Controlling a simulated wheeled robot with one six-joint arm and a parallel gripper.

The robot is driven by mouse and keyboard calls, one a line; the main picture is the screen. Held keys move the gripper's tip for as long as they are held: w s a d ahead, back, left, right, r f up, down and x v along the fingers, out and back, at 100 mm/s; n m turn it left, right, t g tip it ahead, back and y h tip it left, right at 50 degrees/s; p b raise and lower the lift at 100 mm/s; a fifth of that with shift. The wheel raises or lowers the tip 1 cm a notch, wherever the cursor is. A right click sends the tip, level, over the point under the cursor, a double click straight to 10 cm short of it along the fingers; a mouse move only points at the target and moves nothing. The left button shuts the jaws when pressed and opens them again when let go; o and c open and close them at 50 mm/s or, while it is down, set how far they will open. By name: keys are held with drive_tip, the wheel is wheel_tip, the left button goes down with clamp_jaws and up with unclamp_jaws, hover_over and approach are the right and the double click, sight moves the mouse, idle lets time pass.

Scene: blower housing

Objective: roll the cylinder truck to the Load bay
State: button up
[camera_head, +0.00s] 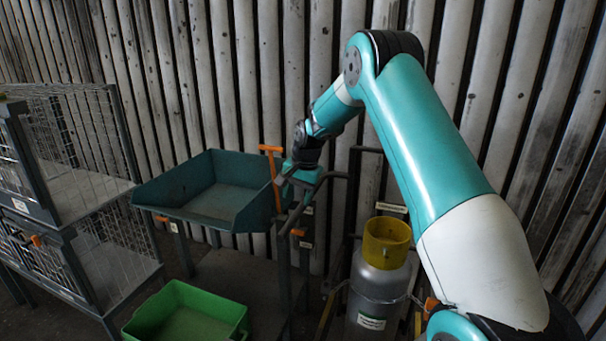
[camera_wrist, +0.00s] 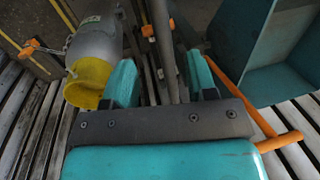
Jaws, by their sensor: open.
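The cylinder truck is a dark tube frame (camera_head: 355,185) beside the corrugated wall, right of centre in the head view. It carries an upright grey gas cylinder (camera_head: 378,296) with a yellow collar (camera_head: 386,243); a chain runs around the cylinder. In the wrist view the cylinder (camera_wrist: 97,42) and its yellow collar (camera_wrist: 88,82) are at the upper left. My gripper (camera_head: 304,172) is at the dark bars left of the cylinder. In the wrist view my gripper (camera_wrist: 161,80) is open, with a dark bar (camera_wrist: 163,45) running between its teal fingers. I cannot tell whether they touch. No Load bay sign is readable.
A teal tray stand (camera_head: 165,197) with an orange lever (camera_head: 275,165) is close left of my gripper. The lever also shows in the wrist view (camera_wrist: 240,98). A green bin (camera_head: 160,307) is low in front, and wire-mesh cages (camera_head: 125,150) stand at the left.

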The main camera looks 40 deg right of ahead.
wheel_tip(320, 180, up, 8)
drive_tip(key=s, duration=0.1)
drive_tip(key=shift+s+d+r+b, duration=0.25)
drive_tip(key=shift+d+b, duration=0.05)
drive_tip(key=shift+d, duration=0.15)
